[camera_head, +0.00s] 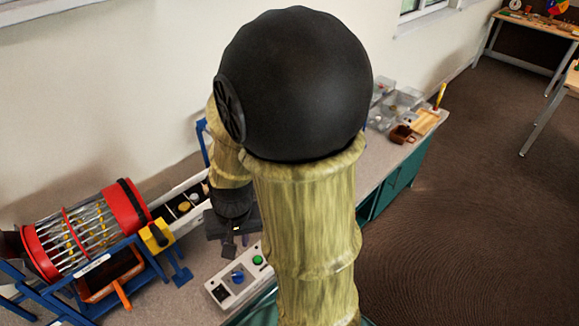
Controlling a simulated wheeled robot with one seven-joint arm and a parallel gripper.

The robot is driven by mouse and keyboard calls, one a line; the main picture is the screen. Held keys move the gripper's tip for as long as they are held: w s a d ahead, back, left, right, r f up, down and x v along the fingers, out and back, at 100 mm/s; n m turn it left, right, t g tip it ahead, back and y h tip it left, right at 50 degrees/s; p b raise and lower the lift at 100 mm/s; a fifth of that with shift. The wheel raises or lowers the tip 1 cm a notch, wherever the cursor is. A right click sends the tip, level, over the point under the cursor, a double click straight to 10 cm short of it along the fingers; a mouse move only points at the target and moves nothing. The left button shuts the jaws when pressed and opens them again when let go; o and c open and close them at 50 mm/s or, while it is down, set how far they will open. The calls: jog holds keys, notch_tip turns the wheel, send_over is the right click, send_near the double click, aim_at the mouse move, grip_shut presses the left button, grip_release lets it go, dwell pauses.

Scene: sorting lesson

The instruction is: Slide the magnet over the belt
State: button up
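The belt (174,212) is a dark strip with pale side rails running along the bench beside the red drum, with a few small pale and brownish pieces on it. Its far part is hidden behind my arm. I cannot make out the magnet. A piece of blue frame (203,142) rises behind my arm, and whatever it carries is hidden. My gripper (231,246) points down just right of the belt, above the bench. Its fingers are small and dark, and I cannot tell whether they are open or shut.
A red-ended wire drum (85,228) on a blue stand is at left, with a yellow block (157,237) at its end. A control box (238,276) with green and blue knobs is in front. Grey trays (398,103) and a brown mug (402,134) stand at the far end.

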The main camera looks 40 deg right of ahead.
jog(key=s+d+f+n+t+p, duration=0.1)
jog(key=d+n+t, duration=0.6)
jog(key=d+n, duration=0.4)
jog(key=s+d+f+n+t+p, duration=0.1)
jog(key=d+n+t+p, duration=0.1)
jog(key=d+n+t, duration=0.5)
jog(key=d+n, duration=0.5)
jog(key=d, duration=0.6)
jog(key=shift+s, duration=0.15)
jog(key=shift+f+n, duration=0.1)
jog(key=shift+n, duration=0.2)
jog(key=shift+y, duration=0.4)
jog(key=p+x, duration=0.3)
jog(key=x, duration=1.4)
jog(key=shift+w+d, duration=0.1)
jog(key=shift+w, duration=0.2)
jog(key=shift+s, duration=0.1)
